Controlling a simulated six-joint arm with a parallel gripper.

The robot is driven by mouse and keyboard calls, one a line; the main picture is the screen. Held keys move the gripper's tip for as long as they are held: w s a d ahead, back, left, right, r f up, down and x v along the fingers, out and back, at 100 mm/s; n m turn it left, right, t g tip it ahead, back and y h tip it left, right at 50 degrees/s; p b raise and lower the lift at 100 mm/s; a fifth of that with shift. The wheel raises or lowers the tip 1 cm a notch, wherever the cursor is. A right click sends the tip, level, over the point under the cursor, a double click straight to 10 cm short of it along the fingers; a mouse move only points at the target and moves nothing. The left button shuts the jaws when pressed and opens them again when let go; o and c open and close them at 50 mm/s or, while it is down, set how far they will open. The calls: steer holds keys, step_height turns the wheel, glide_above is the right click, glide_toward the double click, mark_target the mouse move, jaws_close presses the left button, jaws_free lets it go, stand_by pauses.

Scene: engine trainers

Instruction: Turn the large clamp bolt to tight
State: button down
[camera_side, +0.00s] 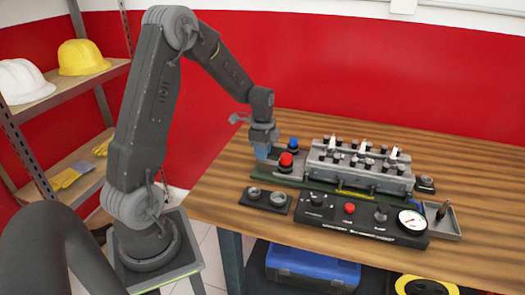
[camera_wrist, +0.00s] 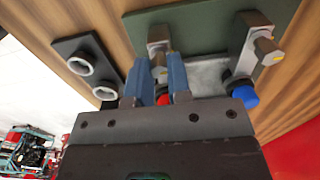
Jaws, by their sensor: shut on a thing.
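A clamp bolt (camera_wrist: 159,71) with a hex head stands out from a grey block on the dark green base plate. The blue fingers of my gripper (camera_wrist: 162,78) lie on either side of its head, shut on it. A second, similar clamp bolt (camera_wrist: 266,52) stands on another grey block to the right, clear of the fingers. I cannot tell from size which bolt is the large one. In the side view my gripper (camera_side: 262,151) points down at the left end of the fixture and hides the bolt it holds. Its turn position cannot be read.
A red knob (camera_side: 286,161) and a blue knob (camera_side: 293,142) stand close beside my gripper. The engine block (camera_side: 362,168) is to their right. A dark plate with two rings (camera_side: 267,198) and a control panel with a gauge (camera_side: 365,219) lie in front.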

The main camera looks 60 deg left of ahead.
stand_by(0.3)
steer(key=c, duration=1.1)
jaws_free()
steer(key=shift+o, duration=0.2)
steer(key=shift+r, duration=0.1)
step_height(320, 180, up, 14)
steer(key=shift+f, duration=0.2)
